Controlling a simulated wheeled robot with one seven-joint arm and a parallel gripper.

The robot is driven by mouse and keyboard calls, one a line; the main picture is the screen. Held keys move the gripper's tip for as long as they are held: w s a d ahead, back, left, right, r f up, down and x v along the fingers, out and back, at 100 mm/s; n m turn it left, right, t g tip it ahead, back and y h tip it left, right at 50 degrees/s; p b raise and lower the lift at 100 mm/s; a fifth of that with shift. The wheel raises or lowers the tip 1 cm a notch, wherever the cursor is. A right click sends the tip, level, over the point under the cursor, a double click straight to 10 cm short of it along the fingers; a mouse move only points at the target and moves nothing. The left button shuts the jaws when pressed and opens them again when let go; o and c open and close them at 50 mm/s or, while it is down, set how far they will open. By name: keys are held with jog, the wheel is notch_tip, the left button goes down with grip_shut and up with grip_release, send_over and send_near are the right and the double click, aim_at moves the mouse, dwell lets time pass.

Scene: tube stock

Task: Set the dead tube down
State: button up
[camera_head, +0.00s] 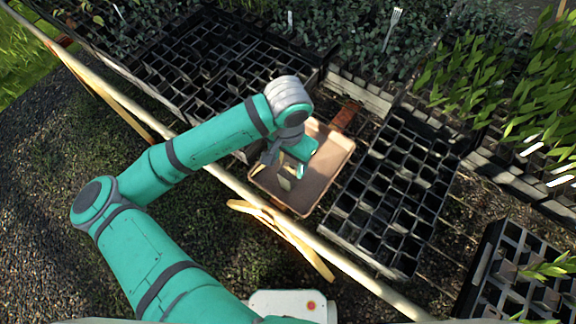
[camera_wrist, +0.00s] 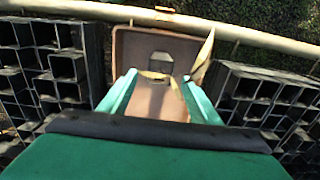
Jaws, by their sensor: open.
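A shallow tan tray (camera_head: 325,170) lies between the black tube racks. The dead tube, a small pale tube with dry straw-coloured leaves (camera_head: 285,183), is at the tray's near left part, partly hidden by my gripper. My gripper (camera_head: 284,167) is over the tray, its teal fingers pointing down. In the wrist view, my gripper (camera_wrist: 160,80) is open, one finger on each side. The tube's square end (camera_wrist: 160,61) shows beyond the fingertips against the tray (camera_wrist: 130,45), with a dry leaf (camera_wrist: 203,62) beside it. Whether a finger touches the tube I cannot tell.
A black rack of empty cells (camera_head: 395,190) stands right of the tray, another (camera_head: 215,65) at the upper left. A pale rail (camera_head: 240,187) runs along the near edge. A rusty brown piece (camera_head: 345,116) lies behind the tray. Green plants fill the back.

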notch_tip(320, 180, up, 8)
jog(key=shift+f, duration=0.25)
jog(key=shift+f, duration=0.1)
dwell(0.4)
